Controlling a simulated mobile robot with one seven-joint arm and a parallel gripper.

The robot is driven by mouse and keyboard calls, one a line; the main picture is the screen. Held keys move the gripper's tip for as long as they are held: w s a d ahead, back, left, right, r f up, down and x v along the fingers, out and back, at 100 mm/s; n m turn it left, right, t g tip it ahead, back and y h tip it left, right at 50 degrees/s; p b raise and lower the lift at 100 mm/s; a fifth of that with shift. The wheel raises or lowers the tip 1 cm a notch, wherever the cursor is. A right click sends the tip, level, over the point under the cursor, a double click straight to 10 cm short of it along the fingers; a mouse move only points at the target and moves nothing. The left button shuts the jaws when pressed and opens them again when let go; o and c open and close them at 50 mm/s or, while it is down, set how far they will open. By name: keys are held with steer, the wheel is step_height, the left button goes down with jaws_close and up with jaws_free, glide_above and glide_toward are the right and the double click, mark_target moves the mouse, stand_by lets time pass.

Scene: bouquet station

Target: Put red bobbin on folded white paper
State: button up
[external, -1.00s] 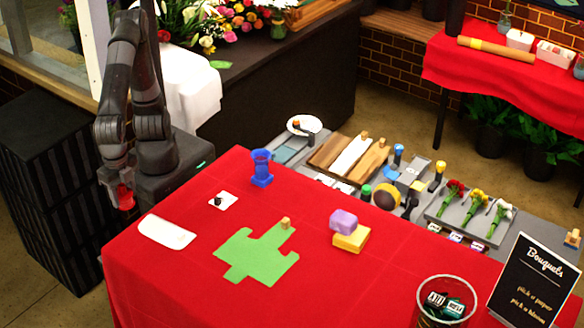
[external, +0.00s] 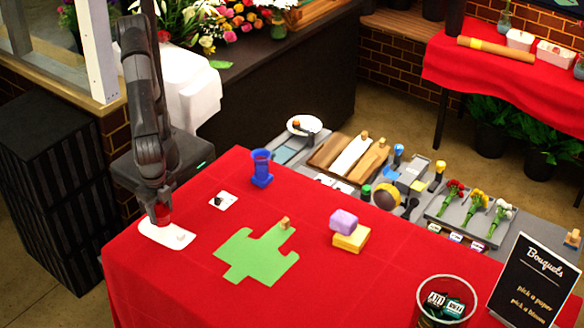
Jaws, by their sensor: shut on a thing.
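The red bobbin (external: 163,211) is in my gripper (external: 160,218), which is shut on it and points down over the left end of the white paper. The folded white paper (external: 178,239) lies flat on the red-covered table, near its left edge. My gripper hides part of the bobbin and the paper's upper left end. I cannot tell whether the bobbin touches the paper or is just above it.
A white card (external: 229,203) with a small dark thing on it, a blue holder (external: 262,168) and a green cut-out sheet (external: 245,265) lie to the right. The front left of the table is clear.

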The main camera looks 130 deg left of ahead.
steer(key=shift+f, duration=2)
steer(key=shift+f, duration=0.1)
steer(key=o, duration=1)
steer(key=shift+c, duration=0.2)
